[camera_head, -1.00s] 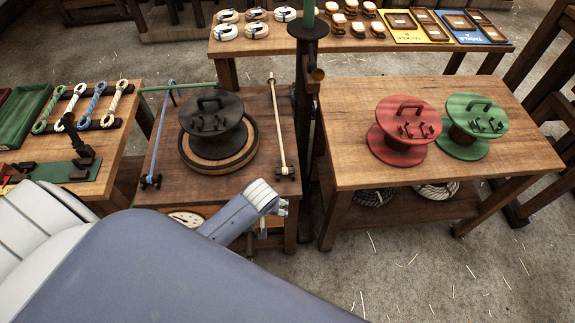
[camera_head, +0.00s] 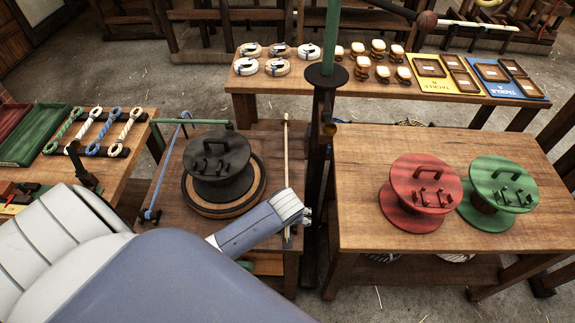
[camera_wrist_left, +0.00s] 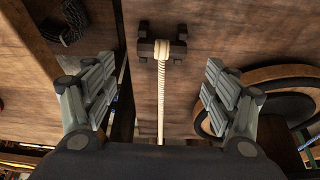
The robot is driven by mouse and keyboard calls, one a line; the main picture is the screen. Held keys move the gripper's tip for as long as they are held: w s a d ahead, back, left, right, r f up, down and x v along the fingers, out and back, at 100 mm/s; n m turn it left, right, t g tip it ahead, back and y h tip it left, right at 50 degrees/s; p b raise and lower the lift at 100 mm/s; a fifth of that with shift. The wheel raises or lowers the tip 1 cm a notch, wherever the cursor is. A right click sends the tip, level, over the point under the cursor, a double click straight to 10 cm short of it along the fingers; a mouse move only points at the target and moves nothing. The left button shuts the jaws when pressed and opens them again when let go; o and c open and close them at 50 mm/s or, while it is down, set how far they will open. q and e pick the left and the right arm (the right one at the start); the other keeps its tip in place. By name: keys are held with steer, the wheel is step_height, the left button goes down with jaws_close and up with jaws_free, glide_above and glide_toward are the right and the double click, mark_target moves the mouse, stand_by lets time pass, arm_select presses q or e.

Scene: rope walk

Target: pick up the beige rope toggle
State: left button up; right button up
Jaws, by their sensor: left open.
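The beige rope (camera_head: 286,150) is stretched along the right side of the middle table in the head view. My right gripper is not in view.
A black-lidded reel (camera_head: 217,165) stands left of the beige rope, with a blue rope (camera_head: 165,165) beyond it. A dark post (camera_head: 322,110) rises close to the right. Red (camera_head: 424,190) and green (camera_head: 500,190) reels stand on the right table.

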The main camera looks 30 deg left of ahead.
arm_select(q)
steer(key=shift+w+f, duration=0.2)
steer(key=shift+f, duration=0.1)
steer(key=shift+w+a+f, duration=0.15)
steer(key=shift+a+f, duration=0.1)
steer(key=shift+f, duration=0.45)
steer(key=x, duration=0.3)
steer(key=shift+p, duration=0.4)
steer(key=shift+f, duration=0.35)
steer(key=c, duration=0.9)
steer(key=shift+c, duration=0.3)
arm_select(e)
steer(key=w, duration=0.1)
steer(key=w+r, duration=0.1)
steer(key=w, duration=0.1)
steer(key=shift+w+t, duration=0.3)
